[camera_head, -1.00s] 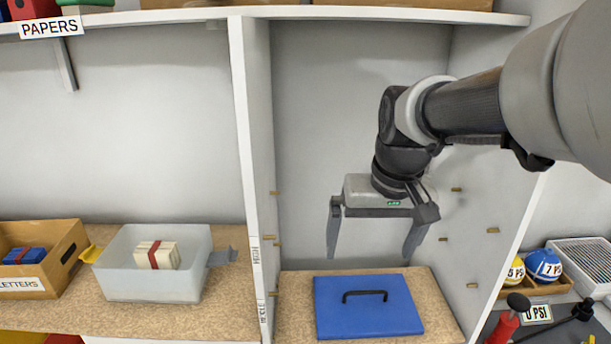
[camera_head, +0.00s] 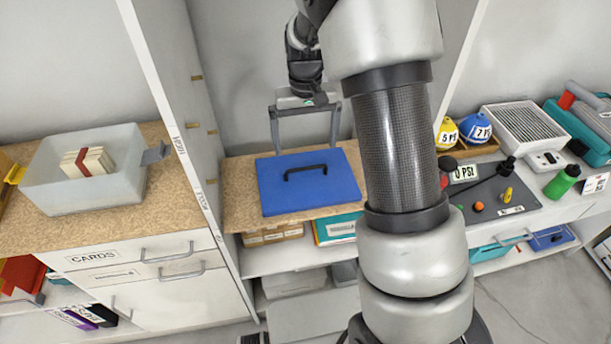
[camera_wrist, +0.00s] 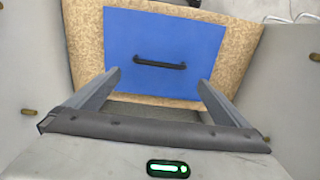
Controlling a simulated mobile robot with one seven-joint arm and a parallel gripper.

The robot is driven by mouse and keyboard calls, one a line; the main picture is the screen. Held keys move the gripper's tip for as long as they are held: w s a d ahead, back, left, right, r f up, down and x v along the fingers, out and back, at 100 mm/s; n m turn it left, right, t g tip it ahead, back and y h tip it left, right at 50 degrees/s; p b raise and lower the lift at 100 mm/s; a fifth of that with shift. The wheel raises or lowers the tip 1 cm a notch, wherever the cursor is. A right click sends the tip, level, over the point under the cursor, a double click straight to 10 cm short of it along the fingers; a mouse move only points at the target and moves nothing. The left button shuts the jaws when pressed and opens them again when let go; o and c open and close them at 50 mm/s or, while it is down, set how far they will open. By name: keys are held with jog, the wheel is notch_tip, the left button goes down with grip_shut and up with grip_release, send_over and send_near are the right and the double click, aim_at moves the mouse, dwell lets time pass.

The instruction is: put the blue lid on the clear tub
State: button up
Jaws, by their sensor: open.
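The blue lid (camera_head: 310,184) is a flat square with a black bar handle (camera_head: 305,170). It lies flat on a cork-coloured shelf board in the middle bay, and it also shows in the wrist view (camera_wrist: 163,75). The clear tub (camera_head: 60,195) stands open on the counter left of the upright divider. A banded bundle of cream cards (camera_head: 88,163) lies in the tub. My gripper (camera_head: 307,148) is open and empty, behind and above the lid's far edge. In the wrist view my fingers (camera_wrist: 157,82) spread to either side, with the lid and its handle between and beyond them.
The white upright divider (camera_head: 182,120) stands between the tub's bay and the lid's bay. At the right, a counter holds a blue ball and a yellow ball (camera_head: 445,132), a white vented box (camera_head: 522,125) and a green bottle (camera_head: 562,182). Drawers (camera_head: 150,262) sit below the tub.

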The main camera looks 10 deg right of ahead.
aim_at(306, 168)
notch_tip(306, 168, down, 4)
jog(key=shift+f, duration=0.25)
jog(key=f, duration=0.5)
jog(key=shift+s+f, duration=0.1)
jog(key=shift+s, duration=0.15)
jog(key=c, duration=0.8)
